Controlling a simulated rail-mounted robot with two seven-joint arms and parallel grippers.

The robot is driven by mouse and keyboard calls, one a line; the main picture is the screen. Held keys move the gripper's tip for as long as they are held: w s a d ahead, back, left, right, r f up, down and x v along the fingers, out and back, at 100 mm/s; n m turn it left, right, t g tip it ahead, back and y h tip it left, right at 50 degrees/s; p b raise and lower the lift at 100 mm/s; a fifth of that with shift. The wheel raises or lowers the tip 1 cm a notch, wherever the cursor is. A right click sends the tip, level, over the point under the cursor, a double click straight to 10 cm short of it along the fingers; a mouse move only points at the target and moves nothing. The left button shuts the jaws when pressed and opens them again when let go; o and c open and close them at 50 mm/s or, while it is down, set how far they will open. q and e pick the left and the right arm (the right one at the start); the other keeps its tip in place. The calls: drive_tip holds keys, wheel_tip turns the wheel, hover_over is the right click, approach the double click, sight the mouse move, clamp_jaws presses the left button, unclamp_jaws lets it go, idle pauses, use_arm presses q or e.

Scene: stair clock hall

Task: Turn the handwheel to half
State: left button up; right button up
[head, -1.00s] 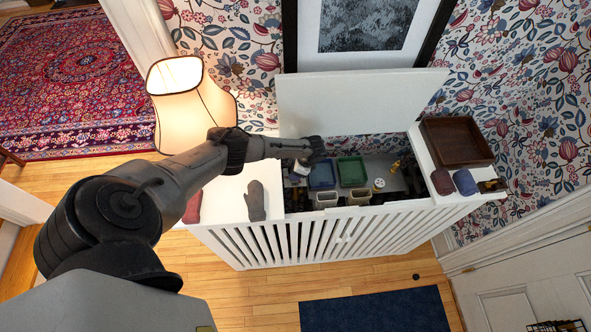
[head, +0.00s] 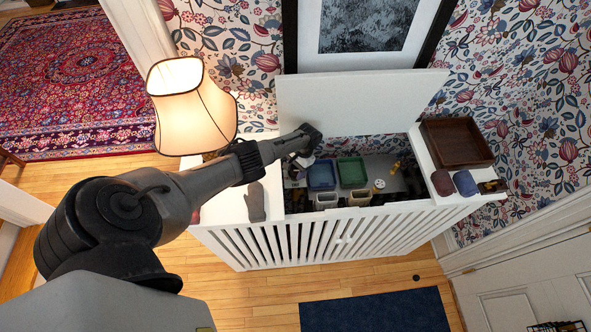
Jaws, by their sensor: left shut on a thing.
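My left gripper (head: 312,136) is over the left end of the open compartment of the white slatted cabinet (head: 330,238), in front of its raised white lid (head: 355,100). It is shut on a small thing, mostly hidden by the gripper. A small pale and dark thing (head: 302,160) shows just below the gripper; I cannot tell if this is what it holds. I cannot make out the handwheel for sure. My right gripper is not in view.
In the compartment are a blue bin (head: 321,176), a green bin (head: 351,171) and pale pots (head: 327,200). A grey mitten (head: 255,201) lies on the left top, beside a lit lamp (head: 190,110). A brown tray (head: 457,143) and rolled cloths (head: 464,183) are on the right top.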

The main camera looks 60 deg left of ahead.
use_arm(q)
drive_tip(key=shift+n+t+h, duration=0.3)
drive_tip(key=shift+n+h, duration=0.2)
drive_tip(key=shift+n, duration=1.3)
drive_tip(key=o, duration=0.8)
drive_tip(key=shift+c, duration=0.2)
drive_tip(key=shift+o, duration=0.7)
